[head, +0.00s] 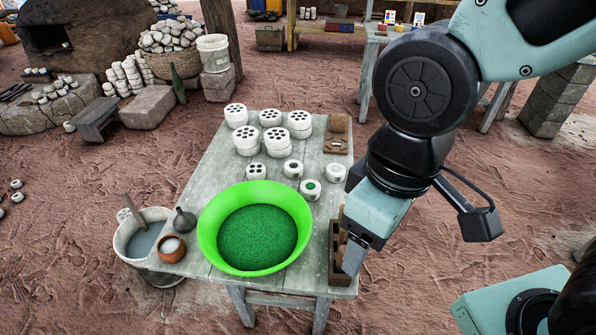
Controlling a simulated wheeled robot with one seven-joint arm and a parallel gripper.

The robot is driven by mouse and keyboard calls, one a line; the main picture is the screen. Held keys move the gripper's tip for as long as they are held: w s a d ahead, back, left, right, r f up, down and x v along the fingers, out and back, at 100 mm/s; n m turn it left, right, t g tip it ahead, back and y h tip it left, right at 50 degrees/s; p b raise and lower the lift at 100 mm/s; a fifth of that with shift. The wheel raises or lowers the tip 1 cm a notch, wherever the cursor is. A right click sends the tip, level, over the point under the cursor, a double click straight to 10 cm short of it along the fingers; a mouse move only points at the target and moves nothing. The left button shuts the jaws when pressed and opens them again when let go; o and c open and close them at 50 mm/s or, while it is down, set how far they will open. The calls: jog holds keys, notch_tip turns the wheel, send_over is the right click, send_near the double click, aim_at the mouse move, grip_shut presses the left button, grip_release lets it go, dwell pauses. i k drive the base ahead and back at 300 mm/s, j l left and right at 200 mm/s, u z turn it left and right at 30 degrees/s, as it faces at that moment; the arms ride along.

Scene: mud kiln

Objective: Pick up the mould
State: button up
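Several white round moulds with dark holes in their tops stand on the grey wooden table (208,172). At the back, one mould stands at the left (236,116), with others at the middle (270,118) and right (300,124). Further moulds (248,140) and (277,141) stand just in front of them. A smaller one (256,171) stands nearer the bowl. My gripper (353,262) points down by the table's front right corner, well apart from the moulds. One grey finger shows side-on, so I cannot tell if it is open or shut.
A green bowl (205,238) of green grains fills the table's front. A wooden rack (335,277) is beside my gripper, partly hidden. A wooden stand (336,146) is at the right edge.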

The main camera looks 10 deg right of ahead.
aim_at(310, 189)
jog(key=i+l+u, duration=0.5)
jog(key=i+l, duration=0.2)
jog(key=l, duration=0.25)
